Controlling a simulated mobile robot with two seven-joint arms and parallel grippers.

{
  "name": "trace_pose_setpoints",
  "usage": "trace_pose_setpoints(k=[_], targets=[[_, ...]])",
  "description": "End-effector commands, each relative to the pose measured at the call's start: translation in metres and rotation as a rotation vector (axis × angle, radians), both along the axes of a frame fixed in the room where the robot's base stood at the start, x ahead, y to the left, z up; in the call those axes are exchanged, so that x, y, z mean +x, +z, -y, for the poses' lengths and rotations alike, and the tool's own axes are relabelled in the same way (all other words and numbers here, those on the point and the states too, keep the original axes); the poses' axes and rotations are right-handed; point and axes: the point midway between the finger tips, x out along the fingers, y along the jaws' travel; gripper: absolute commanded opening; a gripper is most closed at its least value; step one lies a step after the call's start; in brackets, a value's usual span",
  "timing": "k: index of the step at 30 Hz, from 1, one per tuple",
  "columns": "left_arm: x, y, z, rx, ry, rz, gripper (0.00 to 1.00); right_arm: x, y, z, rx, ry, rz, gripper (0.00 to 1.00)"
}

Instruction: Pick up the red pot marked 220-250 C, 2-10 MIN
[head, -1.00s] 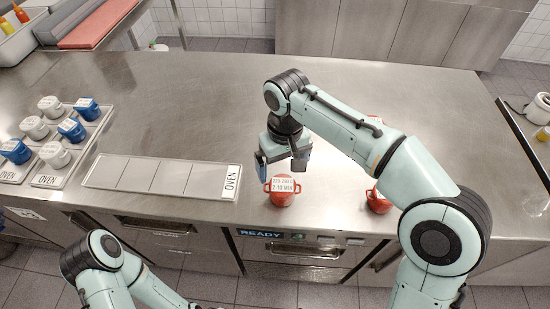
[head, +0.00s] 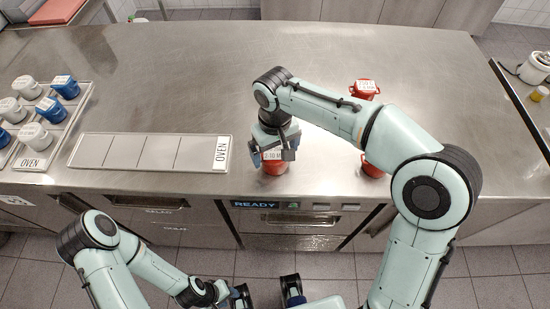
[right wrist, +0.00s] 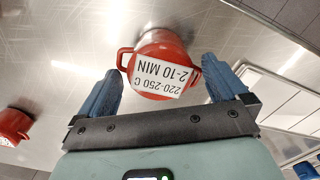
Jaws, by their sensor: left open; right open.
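The red pot marked 220-250 C, 2-10 MIN (right wrist: 158,62) stands on the steel counter, its white label upside down in the right wrist view. In the head view the pot (head: 273,167) is partly hidden by my right gripper (head: 273,152). That gripper is open, with its blue fingers on either side of the pot. In the right wrist view, the open fingers (right wrist: 160,68) flank the pot with a gap visible at each side. My left gripper (head: 267,294) is open and empty at the bottom of the head view, in front of the counter.
Another red pot (head: 364,88) stands behind my right arm. A further red pot (head: 371,169) is partly hidden by that arm. An empty tray marked OVEN (head: 110,150) lies left of the marked pot. Trays with blue and white pots (head: 65,86) are at far left.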

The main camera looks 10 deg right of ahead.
Motion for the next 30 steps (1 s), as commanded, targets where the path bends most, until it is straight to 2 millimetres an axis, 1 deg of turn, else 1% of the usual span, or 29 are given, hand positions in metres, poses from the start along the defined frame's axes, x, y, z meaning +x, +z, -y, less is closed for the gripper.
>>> trace_pose_setpoints(k=[1, 4, 7, 12, 13, 14, 15, 17, 18, 19, 26, 30], targets=[[-0.001, -0.002, 0.000, 0.000, 0.000, -0.001, 0.43, -0.001, -0.009, 0.000, -0.001, 0.001, -0.003, 1.00], [-0.001, -0.003, 0.000, 0.000, 0.000, -0.001, 0.43, -0.001, -0.020, 0.000, 0.001, 0.001, -0.002, 1.00], [-0.001, -0.004, 0.000, 0.001, 0.000, -0.002, 0.43, 0.000, -0.024, 0.000, 0.001, 0.001, -0.001, 1.00], [-0.001, -0.003, 0.000, 0.000, 0.000, -0.001, 0.43, 0.000, -0.023, 0.000, 0.001, 0.001, 0.000, 1.00], [-0.001, -0.003, 0.000, 0.000, 0.001, -0.001, 0.43, 0.000, -0.023, 0.000, 0.001, 0.001, 0.000, 0.97], [-0.001, -0.003, 0.000, 0.000, 0.001, -0.001, 0.43, 0.000, -0.023, 0.000, 0.001, 0.001, 0.000, 0.87], [-0.001, -0.003, 0.000, 0.000, 0.001, -0.001, 0.43, 0.000, -0.023, 0.000, 0.001, 0.001, 0.000, 0.74], [-0.001, -0.003, 0.000, 0.001, 0.000, -0.002, 0.43, 0.000, -0.023, 0.000, 0.001, 0.001, 0.000, 0.54], [-0.001, -0.003, 0.000, 0.001, 0.000, -0.002, 0.43, 0.000, -0.023, 0.000, 0.001, 0.001, 0.000, 0.41], [-0.001, -0.003, 0.000, 0.001, 0.000, -0.002, 0.43, 0.000, -0.023, 0.000, 0.001, 0.001, 0.000, 0.34], [-0.001, -0.003, 0.000, 0.001, 0.000, -0.002, 0.43, 0.000, -0.022, 0.000, 0.001, 0.001, 0.002, 0.34], [-0.001, -0.002, 0.000, 0.000, 0.000, -0.001, 0.43, 0.000, -0.016, -0.001, 0.002, 0.001, 0.003, 0.34]])
